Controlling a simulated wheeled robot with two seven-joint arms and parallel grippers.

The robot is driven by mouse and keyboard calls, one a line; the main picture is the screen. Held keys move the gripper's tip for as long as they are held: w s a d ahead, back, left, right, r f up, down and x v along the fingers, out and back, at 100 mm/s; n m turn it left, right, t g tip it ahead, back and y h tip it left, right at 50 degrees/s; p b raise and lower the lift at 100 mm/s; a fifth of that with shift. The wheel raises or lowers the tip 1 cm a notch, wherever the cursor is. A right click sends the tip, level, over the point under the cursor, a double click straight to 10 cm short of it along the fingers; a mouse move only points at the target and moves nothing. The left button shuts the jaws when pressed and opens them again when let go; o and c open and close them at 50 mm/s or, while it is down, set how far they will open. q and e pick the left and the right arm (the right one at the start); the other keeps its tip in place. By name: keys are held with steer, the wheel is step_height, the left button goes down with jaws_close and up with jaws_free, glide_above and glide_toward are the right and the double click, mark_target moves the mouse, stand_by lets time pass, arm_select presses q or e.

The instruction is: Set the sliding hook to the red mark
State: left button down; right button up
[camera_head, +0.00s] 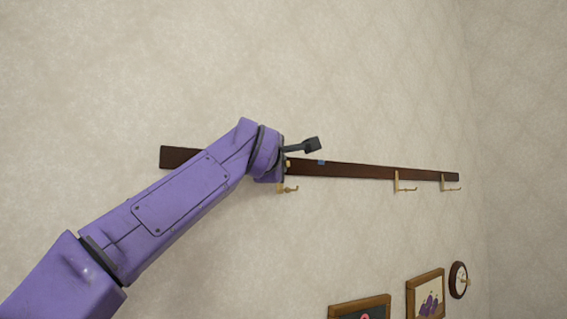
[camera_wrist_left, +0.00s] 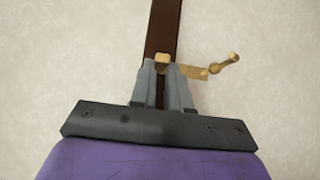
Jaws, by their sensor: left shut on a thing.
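A dark brown wall rail (camera_head: 350,170) runs across the head view, sloping slightly down to the right. The sliding hook (camera_head: 289,188) is brass and hangs from the rail by my left wrist. In the left wrist view my left gripper (camera_wrist_left: 163,70) is shut on the hook's small brass knob, with the hook's arm (camera_wrist_left: 222,65) reaching out to the right. A blue mark (camera_head: 321,162) shows on the rail a little right of the hook. I see no red mark; my arm hides part of the rail. My right gripper is not in view.
Two more brass hooks, one (camera_head: 400,184) right of centre and one (camera_head: 447,184) near the rail's right end, hang apart from the held hook. Framed pictures (camera_head: 425,293) and a round clock (camera_head: 458,280) are on the wall below. The rail between the held hook and the nearer brass hook looks clear.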

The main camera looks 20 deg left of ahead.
arm_select(q)
steer(key=shift+a+r, duration=0.1)
steer(key=shift+a, duration=0.05)
steer(key=c, duration=1.1)
jaws_free()
steer(key=shift+w+a, duration=0.1)
steer(key=shift+a, duration=0.05)
steer(key=s+b, duration=0.2)
steer(key=s, duration=0.1)
steer(key=s+b, duration=0.1)
steer(key=s, duration=0.3)
steer(key=s+b, duration=0.2)
steer(key=s, duration=0.1)
steer(key=shift+s+d+b, duration=0.25)
steer(key=shift+d+b, duration=0.05)
